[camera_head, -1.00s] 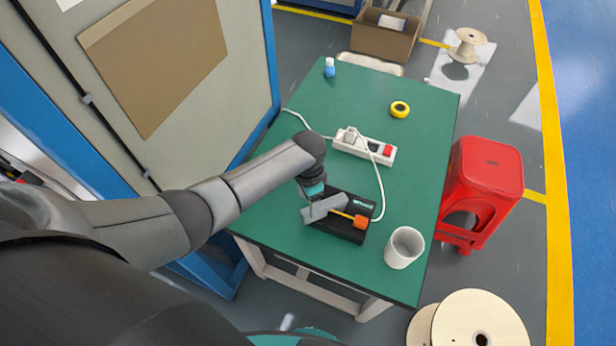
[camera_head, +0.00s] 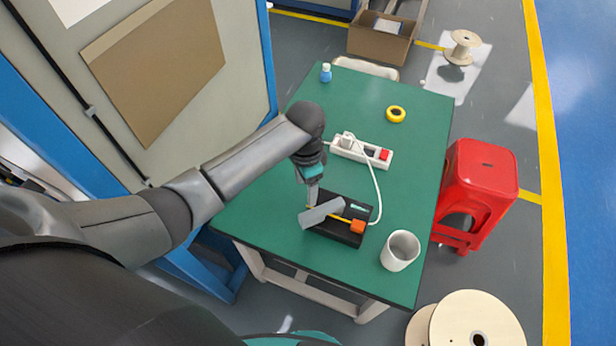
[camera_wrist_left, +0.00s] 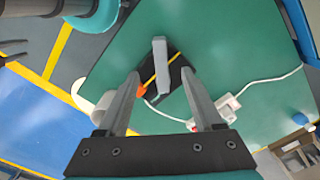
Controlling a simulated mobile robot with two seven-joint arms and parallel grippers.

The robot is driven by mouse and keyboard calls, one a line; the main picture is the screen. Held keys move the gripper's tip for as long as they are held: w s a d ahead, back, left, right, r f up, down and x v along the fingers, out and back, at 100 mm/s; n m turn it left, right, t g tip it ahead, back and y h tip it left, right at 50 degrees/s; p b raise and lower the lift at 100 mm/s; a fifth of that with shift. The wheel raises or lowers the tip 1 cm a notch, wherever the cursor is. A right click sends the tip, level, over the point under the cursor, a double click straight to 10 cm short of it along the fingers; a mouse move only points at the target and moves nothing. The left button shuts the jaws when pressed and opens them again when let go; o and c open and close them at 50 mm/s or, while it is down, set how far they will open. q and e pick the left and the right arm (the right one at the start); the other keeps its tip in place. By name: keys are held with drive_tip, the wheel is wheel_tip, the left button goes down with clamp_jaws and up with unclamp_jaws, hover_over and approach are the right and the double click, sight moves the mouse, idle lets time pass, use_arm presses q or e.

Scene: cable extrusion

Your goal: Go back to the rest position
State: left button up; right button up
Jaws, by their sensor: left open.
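My left gripper (camera_head: 313,197) is over the green table (camera_head: 300,266) at a black box (camera_head: 368,208). In the left wrist view, its two fingers (camera_wrist_left: 160,76) are spread wide with a gap between them. Beyond the fingertips in that view lie the black box (camera_wrist_left: 178,72), a grey bar-like piece (camera_wrist_left: 160,52) and an orange-ended yellow tool (camera_wrist_left: 141,91). In the head view, the grey piece (camera_head: 321,213) lies tilted across the box's left side, beside the orange end (camera_head: 357,227). My right gripper is not in view.
A white power strip (camera_head: 379,157) with a white cable lies behind the box. A white cup (camera_head: 400,251), yellow tape roll (camera_head: 396,115) and blue bottle (camera_head: 326,73) stand on the table. A red stool (camera_head: 480,180) is to the right. A cabinet (camera_head: 235,110) stands left.

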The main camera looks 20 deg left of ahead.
use_arm(q)
drive_tip(key=s+d+n+t+h, duration=0.2)
drive_tip(key=s+d, duration=0.3)
drive_tip(key=s, duration=0.5)
drive_tip(key=s+a+r+n+t+y, duration=0.2)
drive_tip(key=s+a+r+n, duration=0.35)
drive_tip(key=s+r, duration=0.2)
drive_tip(key=s+f+g+b, duration=0.25)
drive_tip(key=f+b, duration=0.85)
drive_tip(key=f, duration=2.3)
drive_tip(key=s+a+f+b, duration=0.1)
drive_tip(key=s+f+b, duration=0.4)
drive_tip(key=s+f, duration=0.3)
drive_tip(key=s+a+f+m+b, duration=0.1)
drive_tip(key=s+f+b, duration=0.3)
drive_tip(key=s+f, duration=0.4)
wheel_tip(320, 180, down, 7)
drive_tip(key=shift+a+f+b, duration=0.1)
drive_tip(key=shift+a+b, duration=0.25)
drive_tip(key=shift+a, duration=0.4)
